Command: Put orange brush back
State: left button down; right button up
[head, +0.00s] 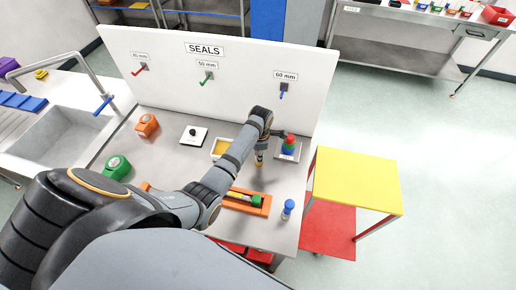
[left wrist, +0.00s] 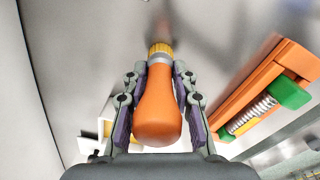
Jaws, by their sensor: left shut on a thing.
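The orange brush (left wrist: 158,110) is between the fingers of my left gripper (left wrist: 160,120) in the left wrist view. The fingers are shut on its rounded orange handle. A yellow collar sits at the handle's far end, and the bristle end beyond is blurred. In the head view my left gripper (head: 262,145) is over the right part of the workbench, and a small part of the brush (head: 259,158) shows below it. I cannot tell whether the brush touches the bench. My right gripper is not in view.
An orange holder (head: 262,211) with a spring and green part lies nearby; it also shows in the left wrist view (left wrist: 240,85). A stack of coloured pieces (head: 290,143), a yellow-filled tray (head: 221,147) and a blue-capped bottle (head: 288,208) stand close. A white SEALS board (head: 235,75) rises behind.

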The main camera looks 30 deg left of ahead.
pick_arm(q)
jog(key=shift+w+a+f, duration=0.1)
jog(key=shift+a+f, duration=0.05)
jog(key=shift+a, duration=0.05)
jog(key=c, duration=1.3)
grip_release()
jog(key=shift+s+d+r, duration=0.2)
jog(key=shift+d, duration=0.15)
jog(key=shift+o, duration=1.2)
jog(key=shift+s+d+r, duration=0.1)
jog(key=shift+d+r, duration=0.1)
jog(key=shift+d, duration=0.2)
jog(key=shift+a, duration=0.1)
jog(key=shift+a+f, duration=0.15)
jog(key=shift+a, duration=0.05)
jog(key=r, duration=0.1)
jog(key=r+b, duration=0.1)
jog(key=r, duration=0.1)
jog(key=shift+w, duration=0.2)
jog(key=r, duration=0.6)
jog(key=r+b, duration=0.1)
jog(key=r, duration=0.2)
jog(key=shift+s+d, duration=0.2)
jog(key=shift+d, duration=0.05)
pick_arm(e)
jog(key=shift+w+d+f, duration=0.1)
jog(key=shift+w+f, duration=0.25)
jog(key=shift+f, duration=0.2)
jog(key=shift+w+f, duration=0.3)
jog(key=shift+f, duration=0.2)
